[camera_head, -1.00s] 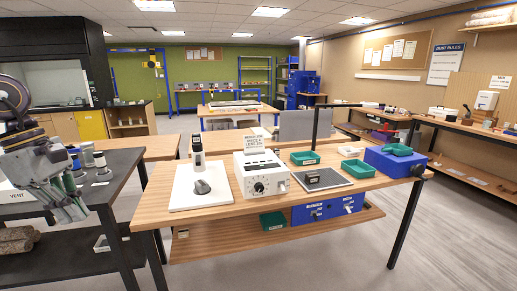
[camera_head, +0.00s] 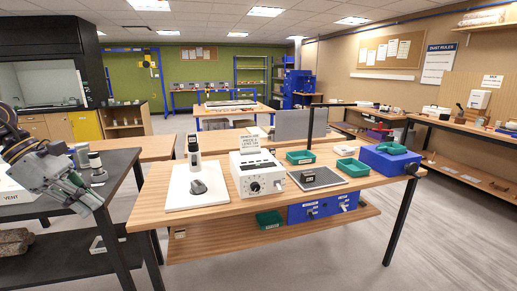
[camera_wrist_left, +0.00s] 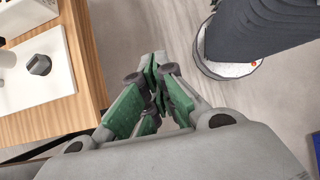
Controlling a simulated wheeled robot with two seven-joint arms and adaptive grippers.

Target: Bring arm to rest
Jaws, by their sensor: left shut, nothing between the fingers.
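My left gripper (camera_head: 88,202) is at the left edge of the head view, beside the black table (camera_head: 122,165) and left of the wooden workbench. In the left wrist view the left gripper (camera_wrist_left: 155,75) has its green-padded fingers together with nothing between them. Bare floor lies beyond its fingertips there. My right gripper is in neither view.
Floor right of the bench is clear.

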